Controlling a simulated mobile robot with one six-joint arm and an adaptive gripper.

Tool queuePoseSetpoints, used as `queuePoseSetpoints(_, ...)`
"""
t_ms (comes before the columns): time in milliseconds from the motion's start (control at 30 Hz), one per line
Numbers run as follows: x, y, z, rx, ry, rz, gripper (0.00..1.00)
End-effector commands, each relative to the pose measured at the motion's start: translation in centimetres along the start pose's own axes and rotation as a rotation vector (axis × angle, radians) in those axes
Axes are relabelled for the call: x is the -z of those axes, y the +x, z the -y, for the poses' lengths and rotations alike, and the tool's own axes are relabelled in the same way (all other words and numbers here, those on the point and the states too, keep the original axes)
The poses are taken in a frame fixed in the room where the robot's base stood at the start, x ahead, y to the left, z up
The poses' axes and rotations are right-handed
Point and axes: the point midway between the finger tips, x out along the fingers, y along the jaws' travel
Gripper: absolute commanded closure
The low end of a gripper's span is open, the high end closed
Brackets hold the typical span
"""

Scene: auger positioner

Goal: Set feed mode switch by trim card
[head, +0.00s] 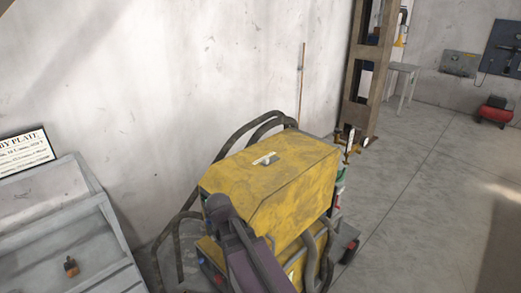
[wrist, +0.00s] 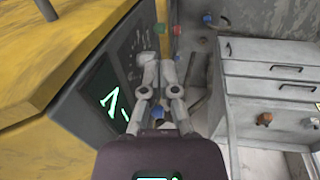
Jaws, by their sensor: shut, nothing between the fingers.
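A yellow machine housing (head: 270,170) stands in the middle of the head view, partly behind my purple arm. In the wrist view its dark front panel (wrist: 92,85) shows glowing green marks (wrist: 113,101). My gripper (wrist: 159,68) is shut and empty in front of the panel's right part; I cannot tell whether it touches. A blue knob-like part (wrist: 157,113) shows between the finger linkages. Green (wrist: 160,28) and red (wrist: 176,30) parts sit beyond the fingertips. I cannot tell which part is the feed mode switch. No trim card can be made out.
A grey drawer unit (wrist: 262,68) stands right of my gripper in the wrist view. Dark hoses (head: 240,130) loop behind the machine. A printed sign (head: 25,152) stands above a grey bench (head: 50,205) at left.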

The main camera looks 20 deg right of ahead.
Motion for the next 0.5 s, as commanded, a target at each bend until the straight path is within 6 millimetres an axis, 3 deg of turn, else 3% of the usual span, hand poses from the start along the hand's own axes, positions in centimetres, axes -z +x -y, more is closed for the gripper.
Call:
queuePoseSetpoints(33,0.2,-2.0,-0.5,-0.005,-0.008,-0.001,1.0)
queuePoseSetpoints(100,0.4,-3.3,-0.9,-0.013,-0.02,-0.002,1.0)
queuePoseSetpoints(500,1.8,-8.4,-3.3,-0.08,-0.138,0.002,1.0)
